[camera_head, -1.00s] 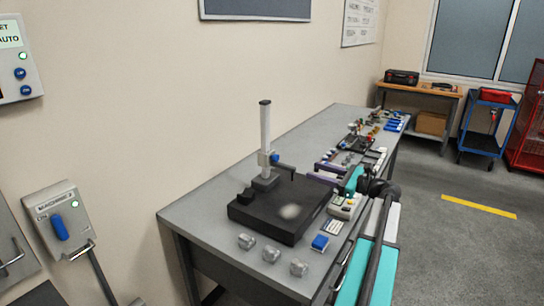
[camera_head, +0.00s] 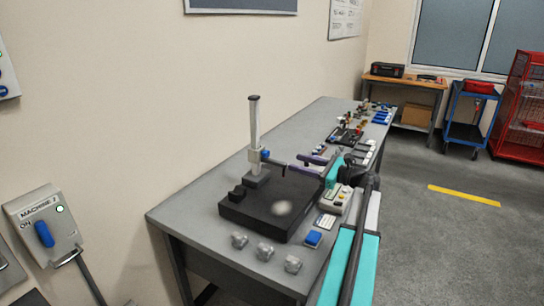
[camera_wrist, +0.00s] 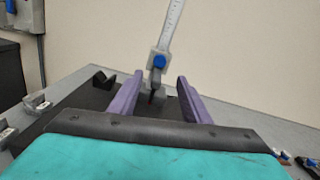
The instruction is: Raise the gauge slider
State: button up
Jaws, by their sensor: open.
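The height gauge stands on a black plate (camera_head: 262,216) on the grey bench, its pale column (camera_head: 254,118) upright. The gauge slider (camera_head: 256,156), with a blue knob and a dark arm, sits low on the column. It also shows in the wrist view (camera_wrist: 158,63), ahead of and between my fingers. My gripper (camera_wrist: 156,92) is open, its two purple fingers apart with no visible contact with the slider. In the head view my gripper (camera_head: 303,162) reaches in from the right, near the end of the slider's dark arm.
Several small grey blocks (camera_head: 264,251) and a blue block (camera_head: 313,238) lie along the bench's front. A pale device (camera_head: 336,199) sits beside the plate. Small tools crowd the far right edge. The bench (camera_head: 178,216) is clear left of the plate.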

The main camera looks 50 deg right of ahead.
aim_at(268, 154)
jog(key=p+x, duration=0.2)
jog(key=x, duration=1)
jog(key=shift+w, duration=0.1)
jog(key=shift+r, duration=0.15)
grip_shut()
